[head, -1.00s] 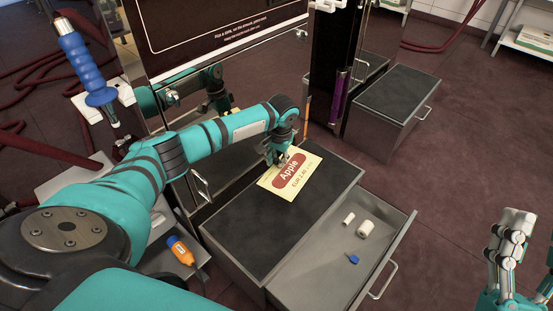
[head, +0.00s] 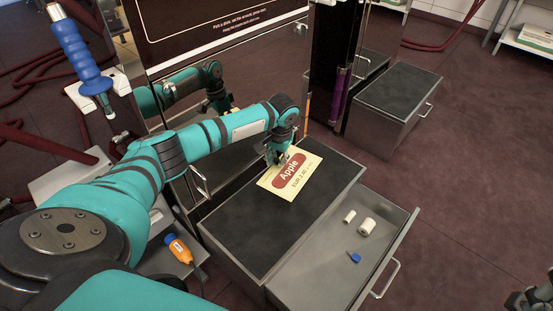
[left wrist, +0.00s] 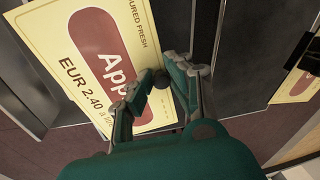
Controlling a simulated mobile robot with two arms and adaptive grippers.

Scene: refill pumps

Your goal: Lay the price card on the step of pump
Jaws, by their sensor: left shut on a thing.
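The price card (head: 290,175) is pale yellow with a red "Apple" label and "EUR 2.40". My left gripper (head: 279,156) is shut on its far edge and holds it face up over the black top of the pump's step (head: 265,222). Whether the card touches the step I cannot tell. In the left wrist view the card (left wrist: 95,60) fills the upper left, beside the fingers (left wrist: 160,90) of my left gripper. My right gripper (head: 530,298) shows only in part at the bottom right corner; its fingers are not clear.
The step's drawer (head: 320,272) is pulled out and holds two white rolls and a small blue piece. A second step (head: 396,102) stands at the back right. The floor at right is clear.

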